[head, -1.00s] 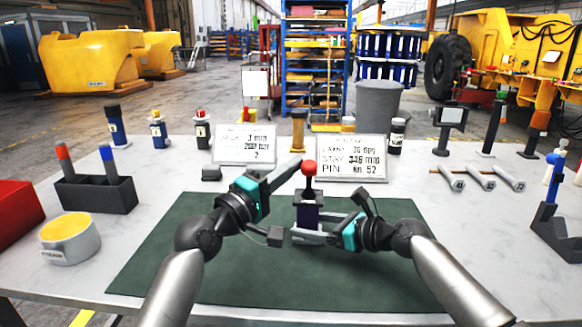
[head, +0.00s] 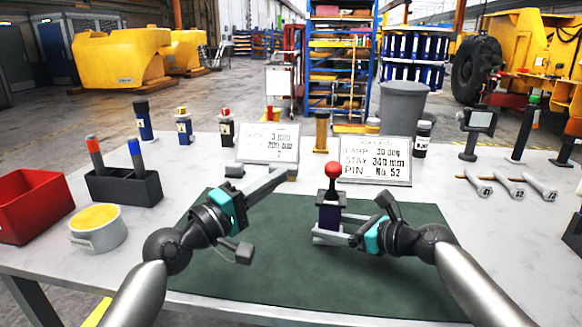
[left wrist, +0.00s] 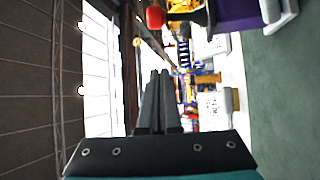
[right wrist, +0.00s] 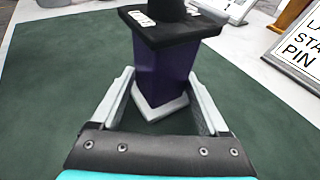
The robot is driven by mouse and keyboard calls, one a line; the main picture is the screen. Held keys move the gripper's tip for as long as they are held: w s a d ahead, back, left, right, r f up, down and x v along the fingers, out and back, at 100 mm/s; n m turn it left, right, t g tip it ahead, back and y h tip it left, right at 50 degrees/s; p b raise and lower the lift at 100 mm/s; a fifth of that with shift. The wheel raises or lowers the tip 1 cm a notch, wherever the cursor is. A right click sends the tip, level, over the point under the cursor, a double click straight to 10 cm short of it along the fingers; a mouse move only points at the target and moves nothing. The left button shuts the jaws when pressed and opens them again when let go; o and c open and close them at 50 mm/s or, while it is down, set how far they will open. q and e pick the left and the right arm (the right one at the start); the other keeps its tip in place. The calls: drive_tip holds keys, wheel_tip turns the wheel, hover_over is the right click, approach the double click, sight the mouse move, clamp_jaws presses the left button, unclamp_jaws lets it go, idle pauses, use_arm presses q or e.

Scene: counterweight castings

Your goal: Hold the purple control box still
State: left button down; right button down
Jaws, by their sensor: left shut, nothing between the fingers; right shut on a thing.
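The purple control box (head: 330,214) stands upright on the green mat (head: 250,265), with a black top and a stick ending in a red ball knob (head: 332,169). My right gripper (head: 324,238) is shut on the box low down; in the right wrist view its fingers lie on either side of the purple body (right wrist: 162,72). My left gripper (head: 284,176) is shut and empty, to the left of the box and apart from it. In the left wrist view its fingers (left wrist: 158,75) are together, with the purple box (left wrist: 236,14) at the top edge.
Two white sign cards (head: 370,160) stand behind the mat. A dark holder with two markers (head: 124,187), a round tin (head: 97,230) and a red bin (head: 30,205) are at left. The mat's front is clear.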

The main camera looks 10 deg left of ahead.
use_arm(q)
drive_tip(key=shift+v, duration=0.8)
drive_tip(key=shift+f, duration=0.1)
use_arm(e)
unclamp_jaws()
drive_tip(key=shift+s, duration=0.1)
